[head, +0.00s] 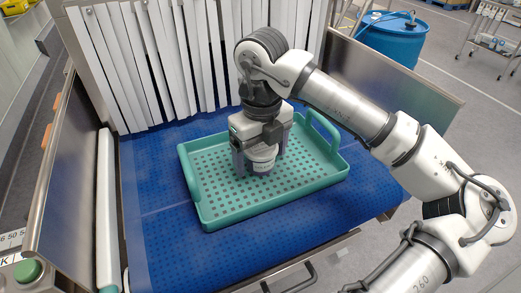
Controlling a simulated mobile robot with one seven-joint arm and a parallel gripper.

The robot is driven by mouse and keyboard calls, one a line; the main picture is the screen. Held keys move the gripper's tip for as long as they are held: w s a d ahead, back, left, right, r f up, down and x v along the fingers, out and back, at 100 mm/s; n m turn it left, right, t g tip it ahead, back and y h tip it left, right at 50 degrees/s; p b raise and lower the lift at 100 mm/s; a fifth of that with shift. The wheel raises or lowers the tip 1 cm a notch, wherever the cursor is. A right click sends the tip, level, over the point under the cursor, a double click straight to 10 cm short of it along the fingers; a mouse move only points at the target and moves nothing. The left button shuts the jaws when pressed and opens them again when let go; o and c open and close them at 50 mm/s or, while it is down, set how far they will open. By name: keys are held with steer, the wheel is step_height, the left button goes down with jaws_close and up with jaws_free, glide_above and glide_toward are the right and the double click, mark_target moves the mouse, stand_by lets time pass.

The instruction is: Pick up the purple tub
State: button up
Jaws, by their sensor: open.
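My gripper (260,169) points down over the green perforated tray (206,213) on the blue belt. Its fingers are open, one on each side of a small round tub (262,164). The tub shows a pale, whitish band, and its purple colour is hard to make out here. It stands inside the tray, near the middle. The gripper body hides the tub's top, and I cannot tell whether the fingers touch its sides.
The tray has a raised rim and an upright handle (322,133) at its right end. White strip curtains (150,65) hang behind it. Metal side walls (62,170) flank the belt. A blue drum (394,40) stands beyond on the right. The belt in front of the tray is clear.

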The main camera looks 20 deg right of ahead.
steer(key=c, duration=1)
